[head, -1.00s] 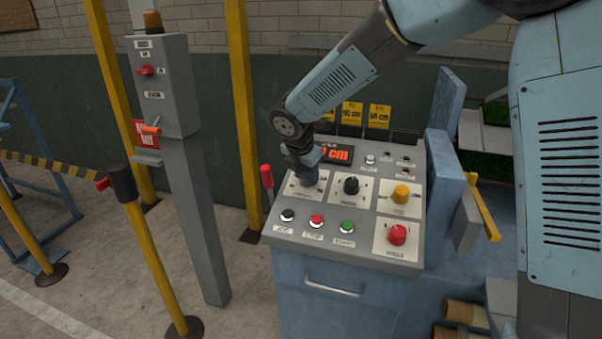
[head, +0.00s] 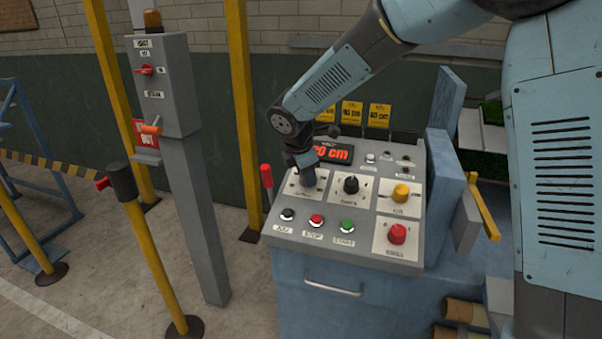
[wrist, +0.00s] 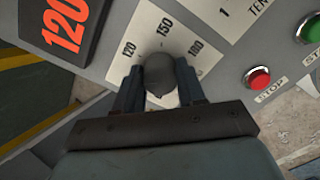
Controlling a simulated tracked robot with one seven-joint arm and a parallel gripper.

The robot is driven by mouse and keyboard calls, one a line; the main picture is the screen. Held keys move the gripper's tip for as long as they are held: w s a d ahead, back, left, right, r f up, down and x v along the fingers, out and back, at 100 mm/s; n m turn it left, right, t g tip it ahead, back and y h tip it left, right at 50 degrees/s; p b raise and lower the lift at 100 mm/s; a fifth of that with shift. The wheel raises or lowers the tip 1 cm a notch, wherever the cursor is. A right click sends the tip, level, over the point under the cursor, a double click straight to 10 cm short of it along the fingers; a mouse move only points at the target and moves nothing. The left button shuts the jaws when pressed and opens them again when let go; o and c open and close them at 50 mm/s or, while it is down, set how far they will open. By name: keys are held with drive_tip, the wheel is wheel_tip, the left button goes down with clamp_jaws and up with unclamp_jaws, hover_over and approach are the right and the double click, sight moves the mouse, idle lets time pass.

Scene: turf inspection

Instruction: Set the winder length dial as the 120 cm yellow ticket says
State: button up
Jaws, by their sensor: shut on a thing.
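The winder length dial, a dark grey round knob (wrist: 160,72), sits on a pale plate marked 120, 150 and 180 in the wrist view. My gripper (wrist: 158,92) has one finger on each side of the knob and is shut on it. In the head view my gripper (head: 303,162) stands over the panel's upper left plate (head: 292,190) and hides most of the dial. The display (wrist: 64,28) shows 120 in red; in the head view its first digit is partly hidden (head: 335,153). Yellow tickets (head: 352,113) stand behind the panel, their print too small to read.
A black knob (head: 351,185), a yellow knob (head: 401,193) and a red knob (head: 397,234) lie right of the dial. Stop (head: 316,222) and start (head: 347,227) buttons are in front. A red-tipped lever (head: 266,176) stands at the panel's left edge.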

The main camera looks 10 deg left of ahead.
drive_tip(key=m, duration=0.6)
drive_tip(key=shift+w+a+r+m, duration=0.1)
drive_tip(key=shift+r+m, duration=0.15)
drive_tip(key=shift+m, duration=0.05)
idle(0.3)
drive_tip(key=o, duration=1)
drive_tip(key=shift+f, duration=0.1)
drive_tip(key=shift+o, duration=0.3)
drive_tip(key=v, duration=1.3)
drive_tip(key=shift+r, duration=0.35)
